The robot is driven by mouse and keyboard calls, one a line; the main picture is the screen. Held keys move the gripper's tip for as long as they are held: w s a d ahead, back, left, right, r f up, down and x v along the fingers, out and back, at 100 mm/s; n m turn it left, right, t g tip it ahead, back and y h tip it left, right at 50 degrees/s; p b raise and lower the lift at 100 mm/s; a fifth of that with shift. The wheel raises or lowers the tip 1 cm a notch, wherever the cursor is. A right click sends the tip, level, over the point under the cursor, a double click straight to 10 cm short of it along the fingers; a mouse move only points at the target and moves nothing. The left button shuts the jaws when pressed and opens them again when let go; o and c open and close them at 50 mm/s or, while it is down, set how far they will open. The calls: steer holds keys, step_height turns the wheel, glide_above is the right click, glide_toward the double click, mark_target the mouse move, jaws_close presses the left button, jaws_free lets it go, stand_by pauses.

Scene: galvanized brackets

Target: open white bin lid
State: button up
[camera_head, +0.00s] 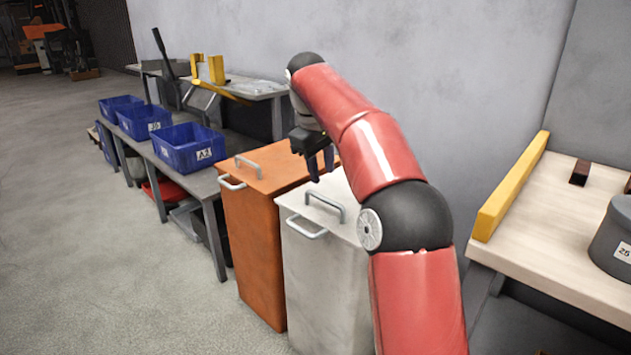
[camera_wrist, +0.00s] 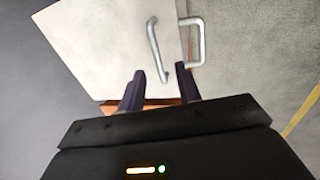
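The white bin (camera_head: 322,285) stands upright beside an orange bin, its lid (camera_head: 343,187) lying flat and closed. A grey handle (camera_head: 325,206) sits on top of the lid, and a second handle (camera_head: 306,228) is on the bin's front. My gripper (camera_head: 319,172) is above the bins, near the back left of the white lid, pointing down. In the wrist view my gripper (camera_wrist: 162,78) is open and empty, with the lid handle (camera_wrist: 156,50) just beyond the fingertips and apart from them. The white lid (camera_wrist: 105,45) and front handle (camera_wrist: 199,42) also show there.
The orange bin (camera_head: 253,245) stands close on the left. A grey table with blue bins (camera_head: 187,150) is farther left. A wooden workbench (camera_head: 545,225) with a grey round container (camera_head: 612,240) is at the right. The wall is behind; floor at front left is clear.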

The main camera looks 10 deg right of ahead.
mark_target(325, 200)
steer(key=b+x, duration=0.1)
steer(key=x, duration=0.1)
steer(key=w+b+x, duration=0.1)
steer(key=x, duration=0.2)
steer(key=b+x, duration=0.1)
steer(key=x, duration=0.2)
steer(key=shift+w+f, duration=0.1)
steer(key=shift+w, duration=0.1)
jaws_close()
